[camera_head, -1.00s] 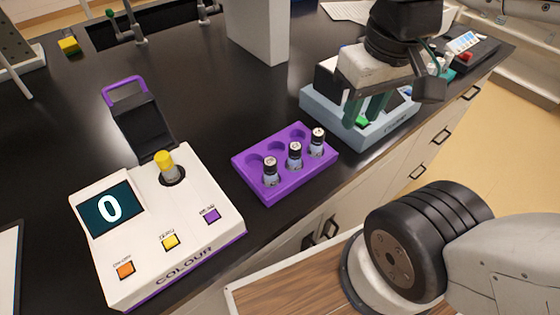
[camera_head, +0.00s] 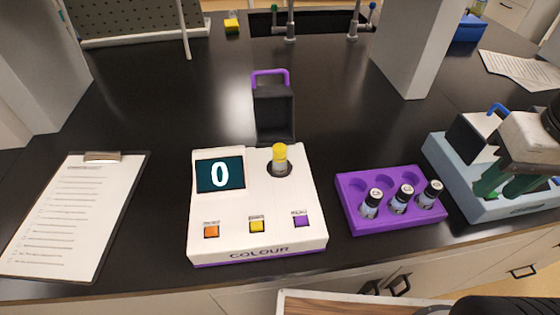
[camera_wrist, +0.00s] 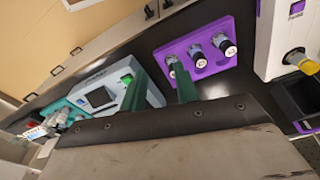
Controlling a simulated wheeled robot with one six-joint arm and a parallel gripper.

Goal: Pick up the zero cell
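A yellow-capped cell (camera_head: 280,157) stands upright in the round well of the white colour meter (camera_head: 235,238), whose screen (camera_head: 220,175) reads 0. It also shows at the right of the wrist view (camera_wrist: 301,62). A purple rack (camera_head: 350,218) to the meter's right holds three dark-capped vials (camera_head: 403,198). I cannot read which one, if any, is marked zero. My gripper (camera_head: 497,188) is at the far right, by the pale blue-grey device, well away from the yellow-capped cell. In the wrist view its two green fingers (camera_wrist: 160,72) stand apart with nothing between them.
The pale blue-grey device (camera_head: 470,208) stands right of the rack. A black open lid (camera_head: 273,112) with a purple handle is behind the meter. A clipboard (camera_head: 70,215) lies at left. A grey pillar (camera_head: 412,50) rises behind. Bare black bench lies between the clipboard and the meter.

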